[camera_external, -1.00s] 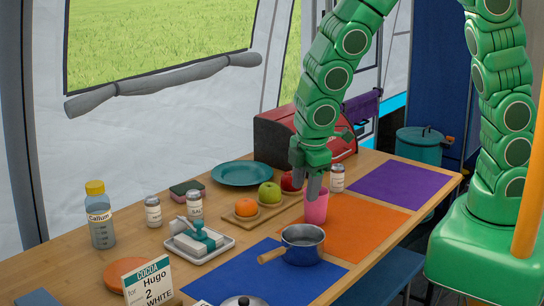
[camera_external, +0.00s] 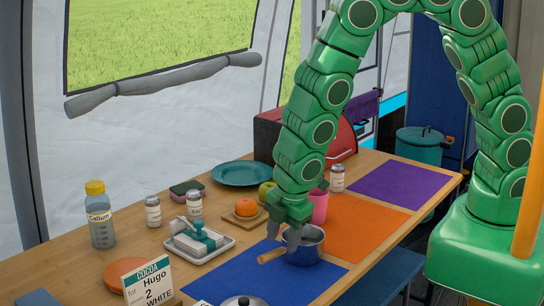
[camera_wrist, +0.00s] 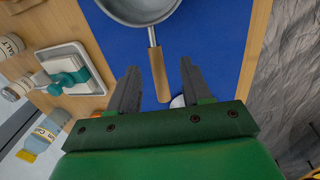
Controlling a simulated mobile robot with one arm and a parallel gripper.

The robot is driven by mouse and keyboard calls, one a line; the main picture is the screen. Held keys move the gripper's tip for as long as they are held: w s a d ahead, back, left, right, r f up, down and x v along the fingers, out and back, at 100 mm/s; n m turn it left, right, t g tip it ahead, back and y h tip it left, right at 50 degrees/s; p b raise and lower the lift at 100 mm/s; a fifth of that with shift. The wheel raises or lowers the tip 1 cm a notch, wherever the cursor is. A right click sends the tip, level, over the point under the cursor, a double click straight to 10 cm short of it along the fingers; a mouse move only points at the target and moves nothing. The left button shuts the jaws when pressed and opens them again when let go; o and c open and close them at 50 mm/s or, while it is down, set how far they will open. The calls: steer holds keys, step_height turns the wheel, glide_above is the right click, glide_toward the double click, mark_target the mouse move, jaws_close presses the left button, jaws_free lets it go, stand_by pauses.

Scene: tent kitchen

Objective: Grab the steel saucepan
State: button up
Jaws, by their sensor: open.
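The saucepan (camera_external: 310,252) stands upright on the blue mat; its outside looks bluish in the external view. In the wrist view the saucepan (camera_wrist: 143,14) looks grey metal, cut off at the top edge. Its wooden handle (camera_wrist: 158,76) points toward my gripper and lies between the two fingers in that view. My gripper (camera_external: 283,238) points down, open and empty, over the handle side of the pan. In the wrist view my gripper (camera_wrist: 158,66) has a finger on each side of the handle; I cannot tell the height gap.
A pink cup (camera_external: 320,208) stands just behind the pan. A white butter dish (camera_external: 198,245) sits to the left, with a cocoa card (camera_external: 148,286) in front. A lidded pot (camera_external: 244,301) is at the lower edge. The orange mat (camera_external: 368,222) is mostly clear.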

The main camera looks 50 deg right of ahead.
mark_target(279, 244)
steer(key=shift+w+f, duration=0.25)
steer(key=shift+f, duration=0.55)
steer(key=shift+w+f, duration=0.25)
steer(key=shift+f, duration=0.5)
steer(key=shift+w+f, duration=0.2)
steer(key=shift+f, duration=0.75)
steer(key=shift+c, duration=0.3)
jaws_close()
